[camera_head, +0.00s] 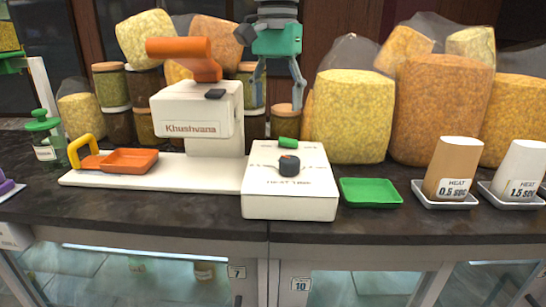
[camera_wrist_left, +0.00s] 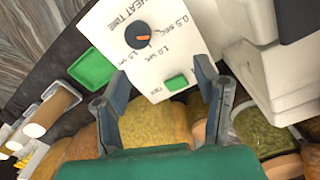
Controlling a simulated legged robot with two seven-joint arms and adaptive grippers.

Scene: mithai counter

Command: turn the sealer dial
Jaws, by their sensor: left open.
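The sealer dial (camera_head: 289,165) is a dark round knob with an orange mark, on the white sealer box (camera_head: 290,207) marked HEAT TIME. In the left wrist view the dial (camera_wrist_left: 133,32) has labels 0.5, 1.0 and 1.5 sec around it. Its orange mark points rightward there; I cannot tell exactly which label it meets. A green button (camera_head: 288,142) sits behind the dial. My left gripper (camera_head: 279,92) is open and empty, above and behind the box, apart from the dial. In the wrist view its fingers (camera_wrist_left: 163,70) spread below the dial and green button. My right gripper is not in view.
The sealer's white body and orange handle (camera_head: 185,48) stand left of the box. A green tray (camera_head: 370,192), a brown cup (camera_head: 450,165) and a white cup (camera_head: 520,168) are at right. Filled bags (camera_head: 352,115) and jars (camera_head: 110,88) crowd the back. The counter front is clear.

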